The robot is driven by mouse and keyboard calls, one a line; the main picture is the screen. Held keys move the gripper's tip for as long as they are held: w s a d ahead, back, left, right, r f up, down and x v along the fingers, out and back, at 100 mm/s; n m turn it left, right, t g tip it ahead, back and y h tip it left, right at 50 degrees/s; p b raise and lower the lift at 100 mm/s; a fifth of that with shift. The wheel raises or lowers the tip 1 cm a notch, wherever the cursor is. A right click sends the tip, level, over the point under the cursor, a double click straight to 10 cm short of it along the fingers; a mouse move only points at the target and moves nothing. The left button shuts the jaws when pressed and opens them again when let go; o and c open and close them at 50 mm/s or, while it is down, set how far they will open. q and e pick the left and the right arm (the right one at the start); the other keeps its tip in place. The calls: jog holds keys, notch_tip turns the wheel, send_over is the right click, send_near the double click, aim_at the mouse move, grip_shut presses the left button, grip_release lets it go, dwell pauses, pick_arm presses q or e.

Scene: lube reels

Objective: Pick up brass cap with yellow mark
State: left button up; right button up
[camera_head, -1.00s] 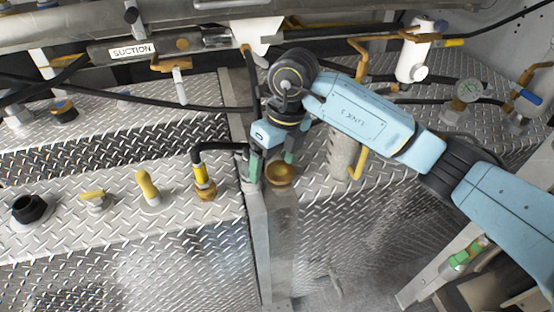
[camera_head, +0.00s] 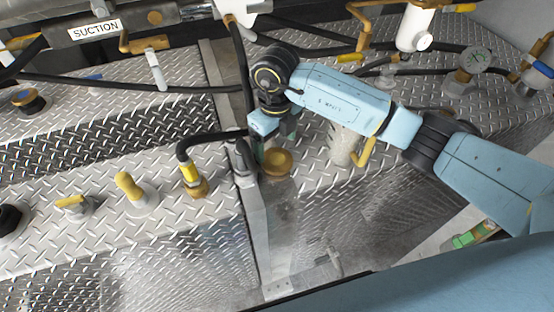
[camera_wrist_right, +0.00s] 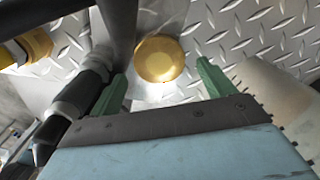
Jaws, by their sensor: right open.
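A round brass cap (camera_head: 277,163) sits on the metal ledge near the centre of the head view. It also shows in the right wrist view (camera_wrist_right: 160,58), a little beyond the fingertips. I cannot make out a yellow mark on it. My right gripper (camera_head: 274,144) is open with green fingers, just behind and above the cap in the head view. In the right wrist view the open gripper (camera_wrist_right: 162,76) has nothing between its fingers, and the cap lies roughly centred ahead of the gap. My left gripper is not in view.
A hose with a yellow band and brass fitting (camera_head: 195,184) stands left of the cap. A black fitting and post (camera_wrist_right: 85,85) are close to the left finger. A pale cylinder (camera_head: 343,147) stands to the right. Yellow-handled fittings (camera_head: 130,186) are farther left.

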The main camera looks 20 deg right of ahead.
aim_at(277, 158)
jog(key=f, duration=0.4)
jog(key=shift+s+f, duration=0.25)
jog(key=shift+f, duration=0.1)
jog(key=c, duration=0.8)
jog(key=shift+r, duration=0.1)
